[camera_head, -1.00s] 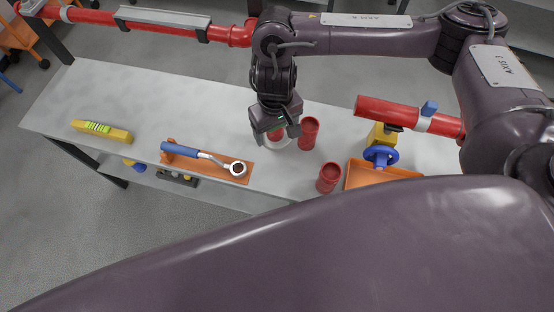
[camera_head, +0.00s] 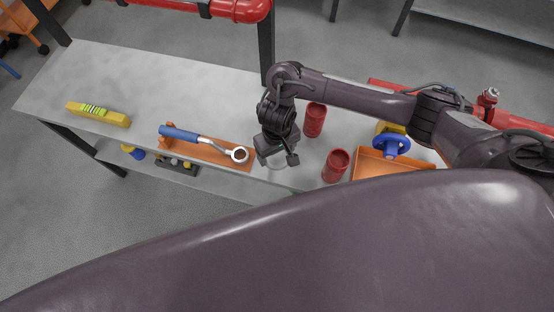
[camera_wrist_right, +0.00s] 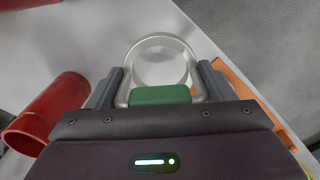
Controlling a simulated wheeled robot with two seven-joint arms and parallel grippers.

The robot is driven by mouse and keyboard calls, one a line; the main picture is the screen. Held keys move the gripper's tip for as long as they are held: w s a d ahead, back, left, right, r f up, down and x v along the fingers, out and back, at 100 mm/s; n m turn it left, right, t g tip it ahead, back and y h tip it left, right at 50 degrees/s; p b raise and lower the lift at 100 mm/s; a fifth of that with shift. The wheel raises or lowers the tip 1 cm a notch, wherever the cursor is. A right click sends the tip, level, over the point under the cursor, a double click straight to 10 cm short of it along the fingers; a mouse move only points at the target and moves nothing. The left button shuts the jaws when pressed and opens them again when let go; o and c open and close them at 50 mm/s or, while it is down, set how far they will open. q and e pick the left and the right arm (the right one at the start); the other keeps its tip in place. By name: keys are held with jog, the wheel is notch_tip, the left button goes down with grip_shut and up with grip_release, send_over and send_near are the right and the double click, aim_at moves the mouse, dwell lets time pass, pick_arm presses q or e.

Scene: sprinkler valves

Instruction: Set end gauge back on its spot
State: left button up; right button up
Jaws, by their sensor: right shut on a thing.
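My right gripper (camera_head: 277,156) is over the bench between the orange tool holder and the red cups. In the right wrist view its fingers are shut on a green grip (camera_wrist_right: 160,95) of a round, silver-rimmed thing (camera_wrist_right: 131,56). A pale part of this thing (camera_head: 278,164) shows under the fingers in the head view. It looks like the gauge, but its face cannot be read. Whether it touches the bench cannot be told. My left gripper is not in view.
A blue-handled wrench (camera_head: 190,136) lies on an orange holder (camera_head: 217,154). A yellow level (camera_head: 98,114) lies at left. An orange tray (camera_head: 372,165) and a blue valve wheel (camera_head: 391,145) are at right.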

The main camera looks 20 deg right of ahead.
jog(key=shift+f+b, duration=0.4)
jog(key=shift+f, duration=1.75)
jog(key=o, duration=1.1)
jog(key=shift+f, duration=0.1)
notch_tip(320, 180, up, 12)
jog(key=p, duration=0.5)
